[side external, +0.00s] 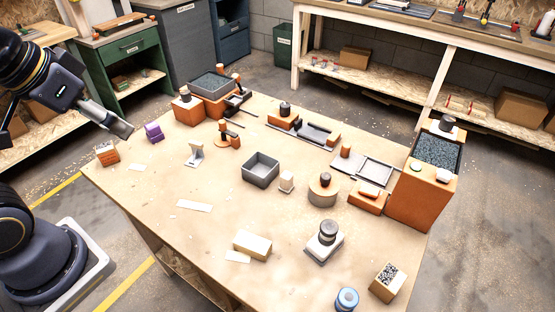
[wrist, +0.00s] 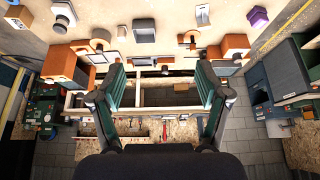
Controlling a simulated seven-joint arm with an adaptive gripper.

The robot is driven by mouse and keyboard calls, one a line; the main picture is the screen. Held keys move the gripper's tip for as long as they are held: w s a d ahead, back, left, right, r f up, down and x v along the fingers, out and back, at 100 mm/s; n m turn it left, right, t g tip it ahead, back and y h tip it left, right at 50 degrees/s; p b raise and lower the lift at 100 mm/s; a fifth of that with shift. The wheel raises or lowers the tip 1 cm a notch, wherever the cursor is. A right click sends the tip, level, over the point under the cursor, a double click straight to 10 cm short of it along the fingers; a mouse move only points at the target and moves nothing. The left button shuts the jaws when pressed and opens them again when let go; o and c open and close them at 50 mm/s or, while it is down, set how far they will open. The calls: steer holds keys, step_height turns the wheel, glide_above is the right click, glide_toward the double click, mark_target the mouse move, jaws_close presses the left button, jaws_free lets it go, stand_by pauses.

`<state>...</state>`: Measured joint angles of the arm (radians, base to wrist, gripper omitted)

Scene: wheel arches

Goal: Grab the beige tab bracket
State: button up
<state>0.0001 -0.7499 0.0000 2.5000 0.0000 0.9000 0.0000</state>
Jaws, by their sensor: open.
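A pale beige bracket (side external: 195,153) with a flat foot and an upright tab stands on the table, left of centre in the side view. It appears to be the pale piece at the top of the wrist view (wrist: 196,9). A smaller cream block (side external: 287,181) stands right of the grey bin; it is too small to tell whether it has a tab. My gripper (side external: 124,130) is above the table's left end, left of the bracket and apart from it. In the wrist view its fingers (wrist: 160,75) are spread wide with nothing between them.
A purple block (side external: 154,132) and an orange-and-wood block (side external: 107,154) stand near my gripper. An orange piece with a dark knob (side external: 228,138) is close behind the bracket. A grey open bin (side external: 261,169) stands to its right.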

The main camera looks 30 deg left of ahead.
steer(key=w+r, duration=0.3)
steer(key=r, duration=0.2)
steer(key=n+g, duration=0.3)
steer(key=g, duration=0.3)
glide_above(194, 144)
step_height(194, 144, down, 21)
steer(key=f, duration=1)
steer(key=shift+w+a, duration=0.15)
steer(key=shift+a, duration=0.15)
steer(key=f, duration=0.5)
steer(key=shift+d+f, duration=0.3)
steer(key=shift+f, duration=0.05)
